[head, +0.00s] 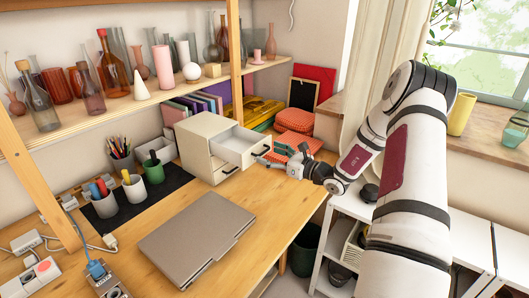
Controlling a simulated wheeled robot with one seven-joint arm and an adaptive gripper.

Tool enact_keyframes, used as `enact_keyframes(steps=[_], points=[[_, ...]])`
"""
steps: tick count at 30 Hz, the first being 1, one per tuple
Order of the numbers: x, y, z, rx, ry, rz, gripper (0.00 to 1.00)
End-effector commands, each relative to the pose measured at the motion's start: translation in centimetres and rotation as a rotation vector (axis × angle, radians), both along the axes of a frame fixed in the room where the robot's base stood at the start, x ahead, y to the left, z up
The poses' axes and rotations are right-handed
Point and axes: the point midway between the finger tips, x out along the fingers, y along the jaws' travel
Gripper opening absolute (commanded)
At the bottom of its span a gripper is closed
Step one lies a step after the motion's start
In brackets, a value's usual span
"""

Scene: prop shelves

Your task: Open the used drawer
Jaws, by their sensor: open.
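A small cream drawer unit (194,151) stands on the wooden desk, left of my gripper. Its upper drawer (238,146) is pulled out toward the right, and its inside shows from above. The lower drawer (228,170) looks closed and has a dark handle. My gripper (266,160) is open, at the front of the pulled-out upper drawer, near its dark handle. The fingertips are small in the picture, so I cannot tell whether they touch the handle. Which drawer is the used one does not show.
A closed grey laptop (196,238) lies on the desk in front of the unit. Pen cups (133,188) stand to the left on a dark mat. Orange boxes (294,120) are behind my gripper. A shelf (150,92) with bottles and vases runs above. A dark bin (304,250) stands below the desk's right edge.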

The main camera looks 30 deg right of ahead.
Motion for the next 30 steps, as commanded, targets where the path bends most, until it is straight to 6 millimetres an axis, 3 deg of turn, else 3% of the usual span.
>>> enact_keyframes(steps=[6,17,20,25,30], points=[[2.2,0.8,0.0,0.0,0.0,0.0,0.73],[2.7,0.9,0.0,0.001,0.0,-0.001,0.73],[2.7,0.9,0.0,0.001,0.0,-0.001,0.55],[2.7,0.9,0.0,0.001,0.0,-0.003,0.17],[3.4,1.1,-0.1,0.002,0.001,-0.003,0.14]])
